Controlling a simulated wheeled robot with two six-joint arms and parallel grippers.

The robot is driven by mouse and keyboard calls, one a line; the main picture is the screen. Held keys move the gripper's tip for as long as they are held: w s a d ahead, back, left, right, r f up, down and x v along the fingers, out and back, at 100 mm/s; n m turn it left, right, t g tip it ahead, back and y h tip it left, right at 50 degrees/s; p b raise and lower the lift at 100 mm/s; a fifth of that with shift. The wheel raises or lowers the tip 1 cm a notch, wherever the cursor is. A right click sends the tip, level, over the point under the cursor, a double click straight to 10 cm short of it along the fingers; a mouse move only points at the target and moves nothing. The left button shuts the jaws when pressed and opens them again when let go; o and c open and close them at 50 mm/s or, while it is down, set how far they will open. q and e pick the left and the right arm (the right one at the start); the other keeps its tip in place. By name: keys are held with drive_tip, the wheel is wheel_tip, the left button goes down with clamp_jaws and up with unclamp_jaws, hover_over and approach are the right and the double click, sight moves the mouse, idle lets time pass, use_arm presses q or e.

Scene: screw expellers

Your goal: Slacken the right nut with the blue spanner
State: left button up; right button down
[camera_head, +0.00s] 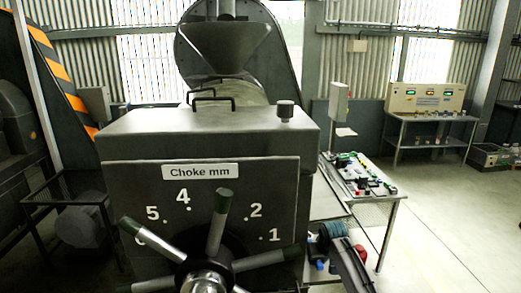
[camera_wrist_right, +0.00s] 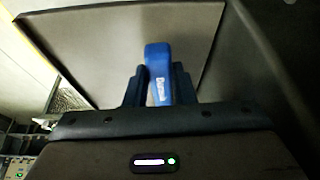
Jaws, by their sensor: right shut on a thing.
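The blue spanner's handle (camera_wrist_right: 157,65) stands up between the two dark fingers of my right gripper (camera_wrist_right: 159,88) in the right wrist view. The gripper is shut on it, and pale lettering shows on the handle. The spanner's jaw end cannot be made out. In the head view my right arm comes in at the lower right, beside the machine's right side. The right nut cannot be made out in either view. My left gripper is not in view.
The grey press (camera_head: 130,150) carries a "Choke mm" plate (camera_head: 200,171) and a spoked handwheel (camera_head: 217,222) in front. To its right stands a bench with small coloured parts (camera_head: 345,172). Farther back is a table with a cream control box (camera_head: 425,97).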

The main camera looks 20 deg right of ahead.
drive_tip(key=shift+r, duration=2.65)
drive_tip(key=shift+f, duration=0.1)
